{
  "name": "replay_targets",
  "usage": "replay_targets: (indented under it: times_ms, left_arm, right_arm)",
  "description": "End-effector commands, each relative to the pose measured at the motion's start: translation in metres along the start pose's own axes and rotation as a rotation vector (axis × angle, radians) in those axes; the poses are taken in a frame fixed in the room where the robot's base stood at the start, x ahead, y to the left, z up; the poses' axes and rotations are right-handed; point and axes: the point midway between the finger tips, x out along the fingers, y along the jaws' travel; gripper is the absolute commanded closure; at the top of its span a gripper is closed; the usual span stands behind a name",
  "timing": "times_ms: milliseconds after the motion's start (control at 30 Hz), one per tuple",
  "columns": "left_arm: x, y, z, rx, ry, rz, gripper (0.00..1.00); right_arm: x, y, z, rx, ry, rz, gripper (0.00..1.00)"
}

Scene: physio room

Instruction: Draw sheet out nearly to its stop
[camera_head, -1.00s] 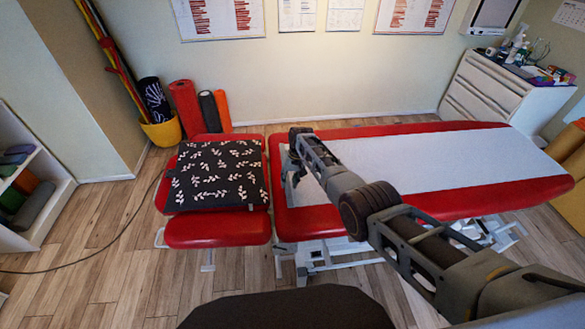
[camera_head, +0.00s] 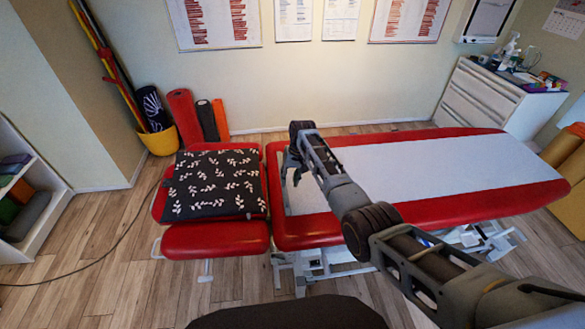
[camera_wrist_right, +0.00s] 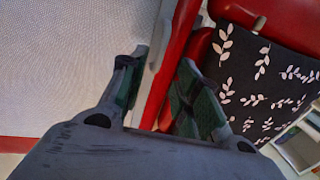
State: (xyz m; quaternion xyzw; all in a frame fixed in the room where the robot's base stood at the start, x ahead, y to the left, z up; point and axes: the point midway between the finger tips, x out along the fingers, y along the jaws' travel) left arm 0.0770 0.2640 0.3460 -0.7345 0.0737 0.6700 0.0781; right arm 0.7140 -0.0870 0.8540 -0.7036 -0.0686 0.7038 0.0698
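A white sheet (camera_head: 420,172) lies along the red treatment table (camera_head: 490,203), reaching from its far right part to near its left end. A narrow pale grey bar (camera_wrist_right: 158,48) runs along the sheet's left end. My right gripper (camera_head: 291,176) is over that end, fingers pointing down. In the right wrist view its fingers (camera_wrist_right: 164,60) stand apart, open, with the bar and red padding showing between them. The left finger is close to the bar; I cannot tell if they touch. My forearm hides part of the sheet. My left gripper is out of view.
A separate red head section (camera_head: 215,240) with a black leaf-patterned cushion (camera_head: 215,184) stands just left of the table, across a narrow gap. A white drawer cabinet (camera_head: 490,100) is at the back right. Wood floor is free at the front left.

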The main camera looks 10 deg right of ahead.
Motion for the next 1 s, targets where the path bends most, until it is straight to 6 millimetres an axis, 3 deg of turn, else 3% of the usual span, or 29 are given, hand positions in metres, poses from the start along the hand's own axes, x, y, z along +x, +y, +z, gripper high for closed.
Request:
replay_targets:
  times_ms: [433, 1000]
  left_arm:
    - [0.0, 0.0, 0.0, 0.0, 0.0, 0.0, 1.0]
    - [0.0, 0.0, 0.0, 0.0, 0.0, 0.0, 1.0]
  right_arm:
    - [-0.049, -0.001, -0.001, -0.001, 0.002, -0.001, 0.68]
    - [-0.056, 0.0, -0.001, 0.0, 0.001, -0.001, 0.68]
